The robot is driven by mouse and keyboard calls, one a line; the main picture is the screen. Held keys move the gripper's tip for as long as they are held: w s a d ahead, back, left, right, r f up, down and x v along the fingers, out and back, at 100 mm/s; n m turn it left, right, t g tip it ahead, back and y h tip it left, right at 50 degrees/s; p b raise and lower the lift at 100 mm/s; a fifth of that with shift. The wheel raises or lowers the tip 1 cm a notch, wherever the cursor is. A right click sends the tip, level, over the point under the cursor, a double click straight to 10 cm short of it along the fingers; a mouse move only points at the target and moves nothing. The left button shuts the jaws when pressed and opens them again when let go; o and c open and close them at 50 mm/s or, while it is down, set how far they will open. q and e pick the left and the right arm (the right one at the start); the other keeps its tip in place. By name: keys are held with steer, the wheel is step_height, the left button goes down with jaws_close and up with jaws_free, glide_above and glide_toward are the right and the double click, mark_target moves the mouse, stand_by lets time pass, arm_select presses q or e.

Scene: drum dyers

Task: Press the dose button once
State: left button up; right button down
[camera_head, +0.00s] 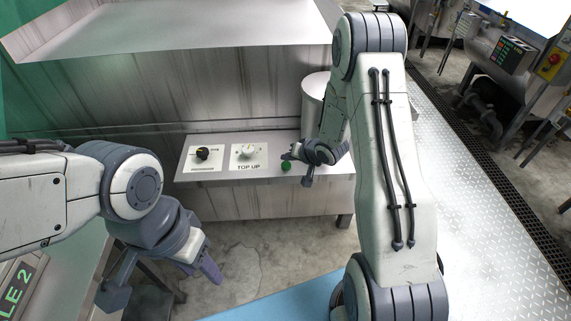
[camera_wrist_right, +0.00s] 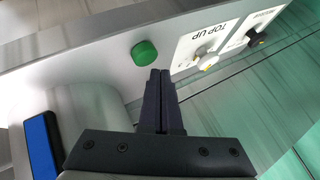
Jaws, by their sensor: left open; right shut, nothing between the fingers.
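A round green button (camera_head: 286,166) sits on the metal ledge, right of the TOP UP panel. It also shows in the right wrist view (camera_wrist_right: 145,53), with no readable label, so I take it as the dose button. My right gripper (camera_head: 290,155) is shut and empty, right by the button. In the right wrist view its closed fingertips (camera_wrist_right: 160,74) appear just beside the button's lower right edge. I cannot tell whether they touch it. My left gripper (camera_head: 157,284) is open and empty, low at the left, well away from the ledge.
A TOP UP panel (camera_head: 248,157) with a pale knob and another panel (camera_head: 204,158) with a black knob lie left of the button. A metal cylinder (camera_head: 314,95) stands behind the ledge (camera_head: 334,172). A blue mat (camera_head: 275,303) covers some floor in front.

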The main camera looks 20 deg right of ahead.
mark_target(288, 167)
stand_by(0.7)
steer(key=shift+f, duration=0.4)
steer(key=shift+f+b, duration=0.5)
steer(key=shift+f, duration=0.05)
stand_by(0.5)
steer(key=shift+r, duration=0.15)
steer(key=shift+s+r+p, duration=0.1)
steer(key=shift+r+p, duration=0.75)
steer(key=shift+p, duration=0.15)
step_height(288, 167, up, 5)
steer(key=p, duration=0.5)
